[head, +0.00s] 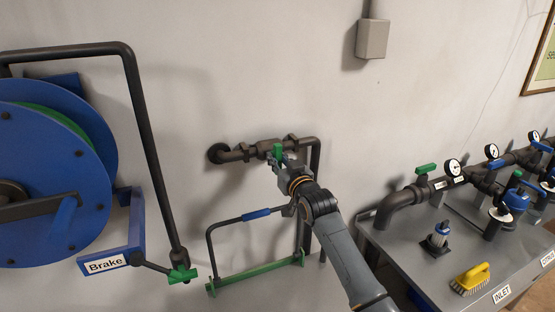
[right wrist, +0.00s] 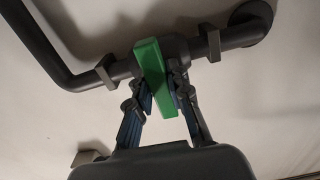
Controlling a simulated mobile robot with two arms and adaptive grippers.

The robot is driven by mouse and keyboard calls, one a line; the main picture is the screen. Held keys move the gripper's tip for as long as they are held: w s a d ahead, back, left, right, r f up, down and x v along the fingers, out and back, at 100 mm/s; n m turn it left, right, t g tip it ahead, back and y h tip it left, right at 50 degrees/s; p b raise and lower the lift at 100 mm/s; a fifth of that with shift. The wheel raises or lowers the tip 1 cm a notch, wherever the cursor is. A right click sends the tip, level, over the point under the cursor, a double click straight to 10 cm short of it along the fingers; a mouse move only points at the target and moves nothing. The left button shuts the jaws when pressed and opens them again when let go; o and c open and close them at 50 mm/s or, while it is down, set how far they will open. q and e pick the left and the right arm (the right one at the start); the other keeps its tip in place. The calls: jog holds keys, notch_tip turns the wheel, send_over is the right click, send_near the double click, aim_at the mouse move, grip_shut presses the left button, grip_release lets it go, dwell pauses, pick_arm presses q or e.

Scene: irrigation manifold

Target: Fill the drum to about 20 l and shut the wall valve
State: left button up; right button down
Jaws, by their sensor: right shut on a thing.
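The wall valve (head: 263,149) sits in a dark pipe on the wall, between two hex fittings. It also shows in the right wrist view (right wrist: 178,50). Its green handle (right wrist: 152,70) stands crosswise to the pipe. My right gripper (head: 279,161) is shut on the handle, with a finger on each side of it in the right wrist view (right wrist: 164,98). The pipe bends down at the right and passes behind my arm. I cannot make out the drum or its water level in these views. My left gripper is not in view.
A blue hose reel (head: 92,148) with a "Brake" label and a green-handled valve (head: 181,274) is at left. A dark frame with blue grip (head: 257,214) and green bar (head: 250,274) is below. A grey bench (head: 410,262) with pipes, gauges and a yellow brush (head: 471,279) is at right.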

jog(key=shift+f, duration=0.1)
jog(key=c, duration=1.2)
grip_release()
jog(key=shift+s, duration=0.1)
jog(key=v, duration=1.1)
jog(key=shift+s+d, duration=0.2)
jog(key=shift+s, duration=0.15)
